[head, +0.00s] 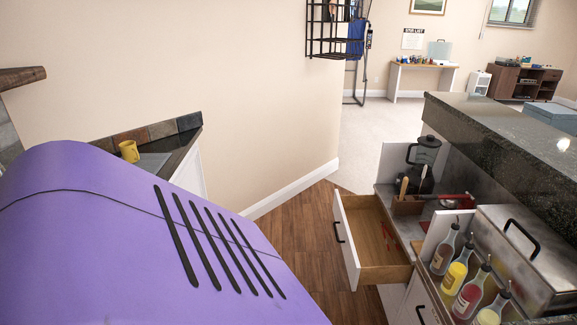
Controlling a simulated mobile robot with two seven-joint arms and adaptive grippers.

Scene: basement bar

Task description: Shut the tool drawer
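The tool drawer (383,274) is pulled out from the cabinet under the counter, right of centre in the head view. It has a white front, a black handle (339,232) and a bare wooden inside, with small red items (388,236) at its inner side. Its front faces left, over the floor. Neither of my grippers is in view, so I cannot see where they are relative to the drawer.
Several sauce bottles (468,292), a metal box (515,255), a wooden holder (407,206) and a black jug (427,152) stand beside and behind the drawer. Wooden floor (295,225) lies free left of it. A dark counter (500,130) rises at right.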

